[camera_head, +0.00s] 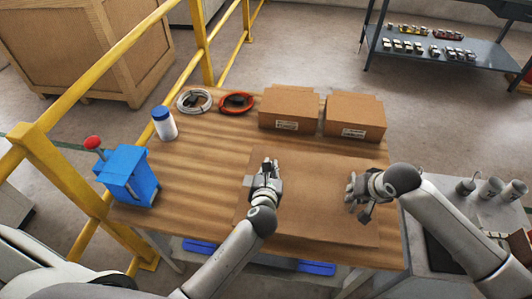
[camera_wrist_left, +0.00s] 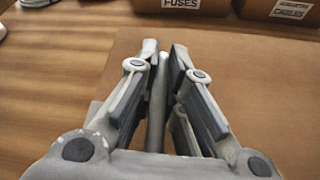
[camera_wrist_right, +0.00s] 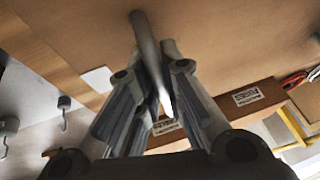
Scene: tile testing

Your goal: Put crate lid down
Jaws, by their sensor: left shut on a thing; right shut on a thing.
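The crate lid (camera_head: 312,215) is a flat brown panel lying level over the right part of the wooden table. It also shows in the left wrist view (camera_wrist_left: 255,85) and the right wrist view (camera_wrist_right: 235,40). My left gripper (camera_head: 266,168) is shut on a grey bar handle (camera_wrist_left: 158,95) at the lid's left side. My right gripper (camera_head: 356,190) is shut on a similar grey bar (camera_wrist_right: 147,45) at the lid's right side. I cannot tell whether the lid touches the table or hangs just above it. No crate shows clearly beneath the lid.
Two cardboard boxes (camera_head: 290,108) (camera_head: 354,116) stand behind the lid. A blue device with a red knob (camera_head: 128,178), a white bottle (camera_head: 164,124) and cable coils (camera_head: 236,102) are at left. A grey side table (camera_head: 415,225) holds weights at right. Bare table lies left of the lid.

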